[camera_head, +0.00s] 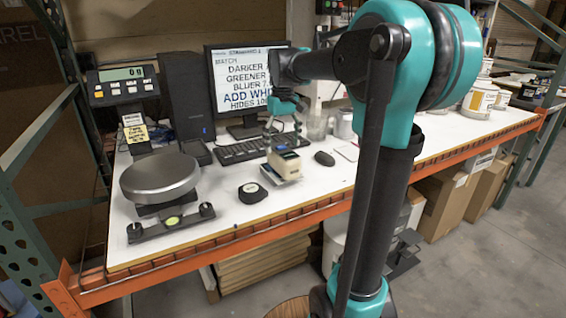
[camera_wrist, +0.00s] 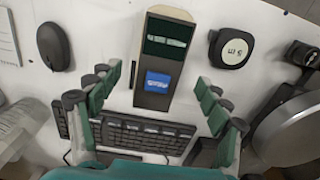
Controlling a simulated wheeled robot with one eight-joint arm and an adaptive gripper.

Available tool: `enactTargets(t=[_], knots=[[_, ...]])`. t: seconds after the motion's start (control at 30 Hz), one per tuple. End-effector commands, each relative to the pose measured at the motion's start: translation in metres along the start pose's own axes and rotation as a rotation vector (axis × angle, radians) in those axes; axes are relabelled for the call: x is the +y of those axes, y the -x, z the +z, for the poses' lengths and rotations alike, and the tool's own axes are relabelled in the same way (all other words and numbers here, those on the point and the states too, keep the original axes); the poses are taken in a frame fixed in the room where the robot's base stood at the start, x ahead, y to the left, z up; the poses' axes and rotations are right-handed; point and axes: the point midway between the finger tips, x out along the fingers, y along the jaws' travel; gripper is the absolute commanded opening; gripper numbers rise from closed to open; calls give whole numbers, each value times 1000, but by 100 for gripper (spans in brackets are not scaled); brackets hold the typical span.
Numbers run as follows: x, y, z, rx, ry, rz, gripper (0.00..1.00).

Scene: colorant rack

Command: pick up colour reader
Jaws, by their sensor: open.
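The colour reader, a boxy beige device (camera_head: 286,163) with a dark top, sits on the white worktop in front of the keyboard. In the wrist view the colour reader (camera_wrist: 168,55) shows a dark green face and a blue screen, and lies ahead of and between my fingers. My gripper (camera_head: 284,128) is open and empty, above and just behind the device in the head view. In the wrist view my gripper's fingers (camera_wrist: 158,88) are spread apart, one to each side of its near end. I see no contact between them.
A black tape measure (camera_head: 252,193) lies left of the reader, and a mouse (camera_head: 324,158) lies to its right. The keyboard (camera_head: 243,151) is behind, before a monitor (camera_head: 240,82). A scale with a round pan (camera_head: 160,178) stands at the left. Clear worktop lies in front.

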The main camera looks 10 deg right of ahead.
Motion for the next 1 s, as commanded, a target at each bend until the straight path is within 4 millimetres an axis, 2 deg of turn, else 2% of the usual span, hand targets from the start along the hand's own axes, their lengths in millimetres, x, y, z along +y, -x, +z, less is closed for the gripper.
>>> enactTargets(t=[0.17,0.5,0.8,1.0], knots=[[0,-10,0,0,0,0,78],[1,-53,0,0,0,0,78],[1,-58,0,0,0,0,78],[1,-58,0,0,0,0,54]])
